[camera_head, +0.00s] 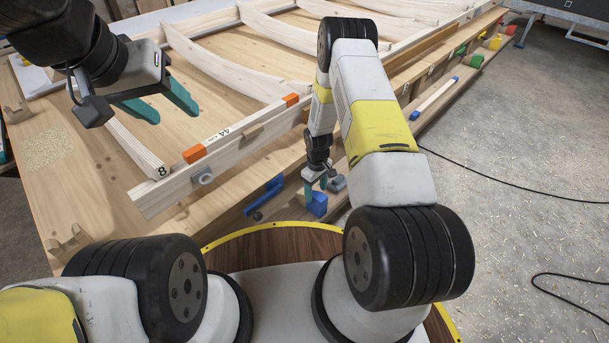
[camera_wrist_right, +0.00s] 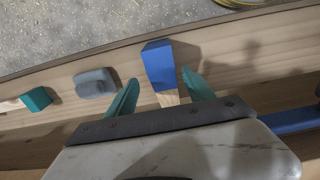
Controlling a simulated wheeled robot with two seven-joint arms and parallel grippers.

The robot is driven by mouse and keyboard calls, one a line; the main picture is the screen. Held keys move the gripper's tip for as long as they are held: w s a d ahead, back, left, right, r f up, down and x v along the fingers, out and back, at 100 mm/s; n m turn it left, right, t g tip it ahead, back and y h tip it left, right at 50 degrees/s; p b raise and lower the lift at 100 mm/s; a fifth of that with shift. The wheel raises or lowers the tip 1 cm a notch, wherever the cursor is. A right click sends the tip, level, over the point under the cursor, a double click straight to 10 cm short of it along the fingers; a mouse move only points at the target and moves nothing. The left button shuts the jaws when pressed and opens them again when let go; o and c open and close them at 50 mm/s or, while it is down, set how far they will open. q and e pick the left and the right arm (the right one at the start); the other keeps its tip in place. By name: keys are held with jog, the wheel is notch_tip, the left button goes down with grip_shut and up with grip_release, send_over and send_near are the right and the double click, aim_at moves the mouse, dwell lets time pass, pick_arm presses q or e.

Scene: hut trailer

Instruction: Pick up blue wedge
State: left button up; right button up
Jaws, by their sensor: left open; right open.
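The blue wedge (camera_head: 317,205) sits on the low wooden ledge at the near side of the workbench. In the right wrist view the blue wedge (camera_wrist_right: 159,65) lies ahead of and between the two teal fingers. My right gripper (camera_head: 315,190) is open and points down at the wedge; in the wrist view its fingertips (camera_wrist_right: 157,88) stand either side of the wedge's near end. I cannot tell whether they touch it. My left gripper (camera_head: 160,103) is open and empty above the workbench at the left.
A grey block (camera_wrist_right: 95,83) and a teal block (camera_wrist_right: 36,99) lie on the ledge beside the wedge. A blue clamp (camera_head: 264,195) is to the left. A wooden frame (camera_head: 235,140) with orange pieces covers the bench. Cables lie on the floor at the right.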

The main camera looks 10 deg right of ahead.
aim_at(316, 202)
jog(key=f, duration=0.4)
jog(key=s+f, duration=0.1)
jog(key=f, duration=0.1)
jog(key=shift+d+f, duration=0.1)
jog(key=shift+f, duration=0.2)
grip_shut()
